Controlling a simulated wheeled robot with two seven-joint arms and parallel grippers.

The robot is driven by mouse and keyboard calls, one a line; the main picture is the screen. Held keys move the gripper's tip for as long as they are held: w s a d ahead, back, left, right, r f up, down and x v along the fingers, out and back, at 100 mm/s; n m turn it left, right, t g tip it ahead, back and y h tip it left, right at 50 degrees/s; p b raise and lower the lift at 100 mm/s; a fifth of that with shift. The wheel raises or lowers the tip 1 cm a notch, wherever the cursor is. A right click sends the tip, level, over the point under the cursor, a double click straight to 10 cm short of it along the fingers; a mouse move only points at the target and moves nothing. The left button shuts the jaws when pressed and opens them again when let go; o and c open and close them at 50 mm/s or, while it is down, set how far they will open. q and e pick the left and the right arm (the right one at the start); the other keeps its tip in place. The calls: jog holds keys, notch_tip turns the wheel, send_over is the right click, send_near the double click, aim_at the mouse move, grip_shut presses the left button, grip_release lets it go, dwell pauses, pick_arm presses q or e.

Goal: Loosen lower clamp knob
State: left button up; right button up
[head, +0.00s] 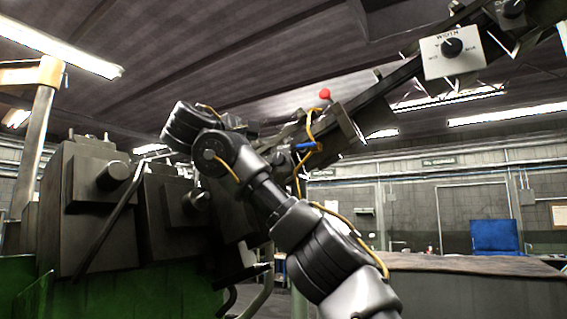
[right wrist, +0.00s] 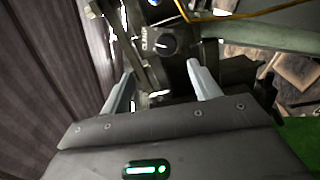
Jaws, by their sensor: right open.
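A black round knob with a white pointer mark (right wrist: 164,45) sits on a dark panel lettered "CLAMP" in the right wrist view. My right gripper (right wrist: 160,68) is open, with its two pale fingers apart. The knob appears between and beyond the fingertips, and nothing is held. Contact with the knob does not show. In the head view my right arm reaches from the lower right toward the dark machine (head: 95,215); its fingers cannot be made out clearly. The clamp panel cannot be identified there. My left gripper is not in view.
A slanted dark beam carries a white panel lettered "WIDTH" with a black knob (head: 452,47). A red ball (head: 325,94), yellow cable and blue part (head: 305,146) lie close behind my arm. A blue chair (head: 495,236) stands behind a dark table (head: 460,263).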

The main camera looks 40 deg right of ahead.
aim_at(278, 159)
jog(key=shift+n+g, duration=0.4)
jog(key=p+x, duration=0.2)
jog(key=x, duration=0.1)
jog(key=p+x, duration=0.4)
jog(key=x, duration=0.1)
jog(key=shift+s+d+p, duration=0.3)
jog(key=shift+d+p, duration=0.05)
jog(key=shift+d, duration=0.05)
jog(key=n+p, duration=0.2)
jog(key=n, duration=0.1)
jog(key=shift+f, duration=0.1)
jog(key=shift+a+f+n+b, duration=0.1)
jog(key=shift+f+n+b, duration=0.3)
jog(key=shift+n, duration=0.5)
jog(key=shift+a+r+n, duration=0.15)
jog(key=shift+a+n, duration=0.05)
jog(key=shift+n, duration=0.6)
jog(key=shift+d+n, duration=0.15)
jog(key=shift+n, duration=0.25)
jog(key=shift+c, duration=0.3)
